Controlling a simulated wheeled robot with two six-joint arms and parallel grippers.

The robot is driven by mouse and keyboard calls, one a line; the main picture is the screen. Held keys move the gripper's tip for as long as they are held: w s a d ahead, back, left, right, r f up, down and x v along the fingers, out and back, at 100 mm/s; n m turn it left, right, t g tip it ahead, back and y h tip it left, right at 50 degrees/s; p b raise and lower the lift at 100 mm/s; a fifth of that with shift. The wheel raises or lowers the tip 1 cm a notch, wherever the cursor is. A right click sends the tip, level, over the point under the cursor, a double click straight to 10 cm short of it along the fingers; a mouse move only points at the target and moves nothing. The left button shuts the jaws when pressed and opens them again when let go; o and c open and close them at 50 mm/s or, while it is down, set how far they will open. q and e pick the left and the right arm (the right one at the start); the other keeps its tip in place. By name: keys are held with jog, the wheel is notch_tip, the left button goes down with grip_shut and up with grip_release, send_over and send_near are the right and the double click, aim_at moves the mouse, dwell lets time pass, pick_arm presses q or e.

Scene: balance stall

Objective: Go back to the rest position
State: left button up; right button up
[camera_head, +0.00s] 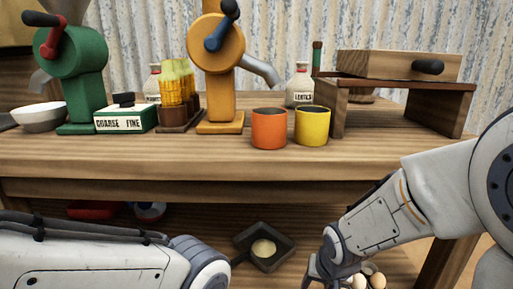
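My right arm comes in from the right. Its gripper (330,268) hangs low in front of the table's lower part, at the bottom edge of the view. Its fingertips are cut off or hidden, so I cannot tell if it is open or shut. My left arm (100,265) lies across the bottom left corner, and its gripper is out of view.
The wooden table (200,160) holds a green grinder (82,85), an orange grinder (217,65), an orange cup (269,129), a yellow cup (312,126) and a wooden stand (405,82). Below are a dark tray (283,243) and pale round things (376,281) beside my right gripper.

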jog(key=s+d+n+g, duration=0.1)
jog(key=s+d+n, duration=0.2)
jog(key=s+d, duration=0.2)
jog(key=s+a+r+n+g+p, duration=0.2)
jog(key=s+a+r+n+p, duration=0.2)
jog(key=s+a+r+p, duration=0.4)
jog(key=s+a+r+n+g+p, duration=0.1)
jog(key=s+a+r+n+p, duration=0.2)
jog(key=s+a+r+p, duration=0.5)
notch_tip(320, 180, up, 39)
jog(key=w+d+p, duration=0.2)
jog(key=p, duration=3.1)
jog(key=shift+w+f+y+p, duration=0.2)
jog(key=shift+w+y+p, duration=0.1)
jog(key=shift+p, duration=0.05)
